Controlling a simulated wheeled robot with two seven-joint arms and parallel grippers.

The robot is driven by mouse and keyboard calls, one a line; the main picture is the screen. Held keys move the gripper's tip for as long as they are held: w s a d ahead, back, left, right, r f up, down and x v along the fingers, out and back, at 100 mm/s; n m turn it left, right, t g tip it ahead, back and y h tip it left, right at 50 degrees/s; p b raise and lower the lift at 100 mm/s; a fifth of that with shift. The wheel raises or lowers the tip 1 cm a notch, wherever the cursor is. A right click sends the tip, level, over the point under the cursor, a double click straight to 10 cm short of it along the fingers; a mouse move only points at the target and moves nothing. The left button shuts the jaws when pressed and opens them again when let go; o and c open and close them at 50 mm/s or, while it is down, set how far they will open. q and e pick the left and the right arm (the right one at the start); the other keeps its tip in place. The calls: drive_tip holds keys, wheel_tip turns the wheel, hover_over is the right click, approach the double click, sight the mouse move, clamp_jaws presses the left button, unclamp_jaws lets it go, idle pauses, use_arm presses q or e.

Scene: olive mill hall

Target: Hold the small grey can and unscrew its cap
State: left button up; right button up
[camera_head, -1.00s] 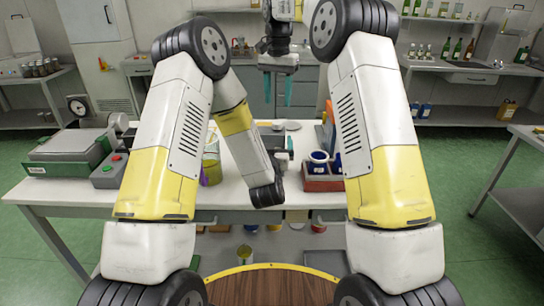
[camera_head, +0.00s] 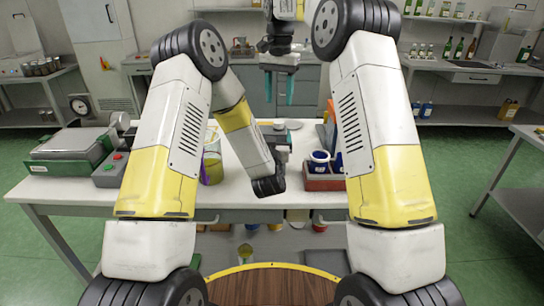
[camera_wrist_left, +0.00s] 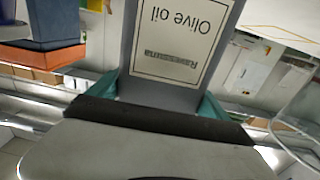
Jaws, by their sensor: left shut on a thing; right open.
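The small grey can (camera_wrist_left: 172,75) fills the top middle of the left wrist view, with a white label reading "Olive oil" upside down. My left gripper (camera_wrist_left: 160,98) is shut on it, with a teal finger at each side. In the head view my left gripper (camera_head: 277,135) is over the white table, and I cannot clearly tell the can from the gripper there. The can's cap is not visible in either view. My right gripper (camera_head: 279,88) hangs higher and farther back, its two teal fingers apart and pointing down, with nothing between them.
A white table (camera_head: 240,200) lies below. A red-brown tray (camera_head: 323,184) with blue-and-white items stands right of my left gripper. A yellow-green container (camera_head: 212,170) stands to the left. A scale (camera_head: 75,145) and a button box (camera_head: 112,170) occupy the table's left end.

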sight(279, 122)
use_arm(q)
clamp_jaws()
use_arm(e)
drive_tip(key=m, duration=1.1)
drive_tip(key=shift+f+m, duration=0.1)
drive_tip(key=shift+m, duration=1)
drive_tip(key=shift+f, duration=3.95)
